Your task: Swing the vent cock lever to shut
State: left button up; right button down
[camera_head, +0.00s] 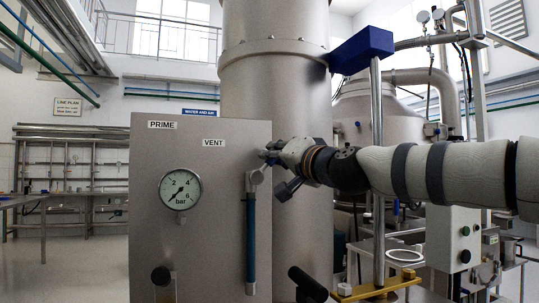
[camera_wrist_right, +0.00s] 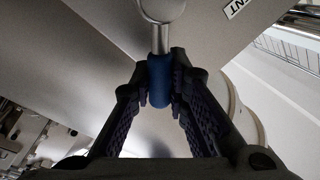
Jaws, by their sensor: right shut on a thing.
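The vent cock lever shows in the right wrist view as a blue grip (camera_wrist_right: 160,82) on a short metal stem, with a round metal hub at the top edge. My right gripper (camera_head: 268,160) comes in from the right in the head view, just right of and below the VENT label (camera_head: 213,142). In the right wrist view, its two dark ridged fingers stand on either side of the blue grip and are shut on it. In the head view the gripper largely hides that grip. My left gripper is not in view.
A blue-green upright bar (camera_head: 251,240) stands on the grey panel (camera_head: 218,215) below the gripper. A pressure gauge (camera_head: 180,190) sits left, under the PRIME label (camera_head: 162,125). Black knobs show low, one left (camera_head: 162,276), one right (camera_head: 307,283). A steel post (camera_head: 377,150) stands near my right arm.

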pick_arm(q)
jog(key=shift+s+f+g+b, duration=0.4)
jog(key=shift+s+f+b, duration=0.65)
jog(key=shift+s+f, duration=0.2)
pick_arm(e)
jog(key=shift+w+d+f+m+t+h, duration=0.1)
jog(key=shift+d+f+m+t+h, duration=0.45)
jog(key=shift+m, duration=1.3)
jog(key=shift+w+d+f+m+h, duration=0.1)
jog(key=shift+f+m+h, duration=0.15)
jog(key=shift+f+m, duration=1.15)
jog(key=shift+w+d+f+m+t+h, duration=0.1)
jog(key=shift+d+f+m+t+h, duration=0.25)
jog(key=shift+m, duration=1.9)
jog(key=shift+a, duration=0.1)
jog(key=c, duration=1.5)
grip_release()
jog(key=shift+c, duration=0.2)
jog(key=v, duration=1.2)
